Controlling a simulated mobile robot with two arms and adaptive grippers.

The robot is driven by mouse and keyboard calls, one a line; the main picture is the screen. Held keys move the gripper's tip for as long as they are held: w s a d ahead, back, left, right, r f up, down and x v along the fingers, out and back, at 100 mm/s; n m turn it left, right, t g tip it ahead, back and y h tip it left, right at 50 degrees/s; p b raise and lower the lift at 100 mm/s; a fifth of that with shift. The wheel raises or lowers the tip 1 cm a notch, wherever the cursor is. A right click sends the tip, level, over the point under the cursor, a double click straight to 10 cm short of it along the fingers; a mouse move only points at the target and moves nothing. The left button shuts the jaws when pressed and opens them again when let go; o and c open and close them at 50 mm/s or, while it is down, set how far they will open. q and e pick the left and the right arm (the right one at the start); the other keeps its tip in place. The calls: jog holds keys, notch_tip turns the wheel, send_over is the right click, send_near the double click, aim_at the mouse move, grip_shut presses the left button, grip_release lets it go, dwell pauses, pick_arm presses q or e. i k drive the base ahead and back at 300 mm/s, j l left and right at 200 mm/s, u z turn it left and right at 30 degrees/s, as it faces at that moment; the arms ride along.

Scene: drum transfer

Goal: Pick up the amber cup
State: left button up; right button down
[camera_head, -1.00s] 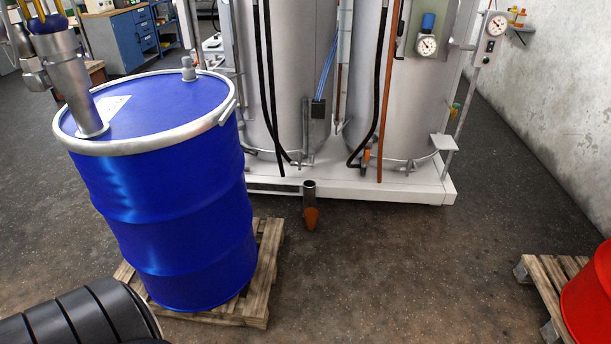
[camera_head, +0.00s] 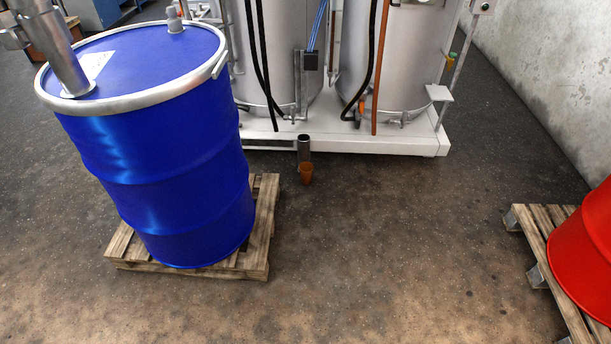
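The amber cup (camera_head: 306,174) is a small orange-brown cup. It appears to stand upright on the dark floor, at the centre of the head view. I cannot tell whether cup and pipe touch. Neither of my grippers is in view.
A blue drum (camera_head: 160,180) stands on a wooden pallet (camera_head: 262,225) left of the cup, with a metal pipe fitting (camera_head: 58,55) on its lid. The white skid (camera_head: 400,143) carries two tanks behind the cup. A red drum (camera_head: 585,255) stands on a pallet at right. Floor between is clear.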

aim_at(307, 168)
jog(key=z, duration=5.1)
jog(key=u, duration=5.1)
jog(key=i+l, duration=0.4)
jog(key=l, duration=0.15)
